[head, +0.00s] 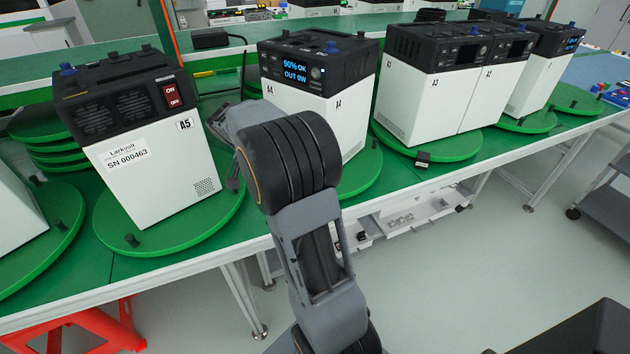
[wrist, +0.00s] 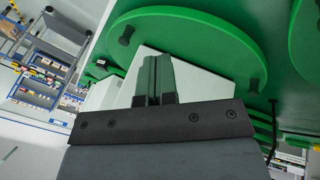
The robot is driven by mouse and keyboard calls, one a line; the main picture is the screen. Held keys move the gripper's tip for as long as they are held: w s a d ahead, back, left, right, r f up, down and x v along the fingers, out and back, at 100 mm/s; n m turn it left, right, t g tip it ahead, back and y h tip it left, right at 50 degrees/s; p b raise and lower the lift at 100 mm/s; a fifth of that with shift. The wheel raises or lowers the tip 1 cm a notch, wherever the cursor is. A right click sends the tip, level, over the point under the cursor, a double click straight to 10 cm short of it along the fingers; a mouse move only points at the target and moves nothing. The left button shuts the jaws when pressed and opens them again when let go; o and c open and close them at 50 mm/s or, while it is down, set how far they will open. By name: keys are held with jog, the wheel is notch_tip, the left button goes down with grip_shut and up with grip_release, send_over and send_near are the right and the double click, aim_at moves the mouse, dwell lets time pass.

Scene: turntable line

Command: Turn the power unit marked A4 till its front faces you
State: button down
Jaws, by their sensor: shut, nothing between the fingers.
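The power unit marked A4 (head: 345,99) is a white box with a black top, upright on a green turntable (head: 361,178). Its face with the lit blue display reading "90% OK OUT 0W" is turned toward the front left of the head view. My arm hides the lower left of the unit. My gripper (wrist: 155,74) is shut and empty in the wrist view, in front of a white box (wrist: 197,84) on a green turntable (wrist: 205,25). I cannot tell whether the fingers touch the box.
Unit A5 (head: 150,170) stands on its own turntable to the left, showing a red switch. A red stool (head: 85,330) is under the bench.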

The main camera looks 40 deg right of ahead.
jog(key=d+f+m, duration=0.1)
jog(key=d+f, duration=0.2)
jog(key=d+f+m+g, duration=0.1)
jog(key=d+f, duration=0.2)
jog(key=d, duration=0.1)
jog(key=s+d+f+m+h, duration=0.1)
jog(key=d+f, duration=0.3)
jog(key=shift+d+m+g, duration=0.2)
jog(key=shift+m+g, duration=0.1)
jog(key=shift+g, duration=0.1)
jog(key=shift+s+d, duration=0.15)
jog(key=shift+s, duration=0.4)
jog(key=shift+s+d, duration=0.15)
jog(key=shift+s, duration=0.4)
jog(key=shift+s+d+p, duration=0.25)
jog(key=shift+s+p, duration=0.1)
jog(key=shift+s, duration=0.4)
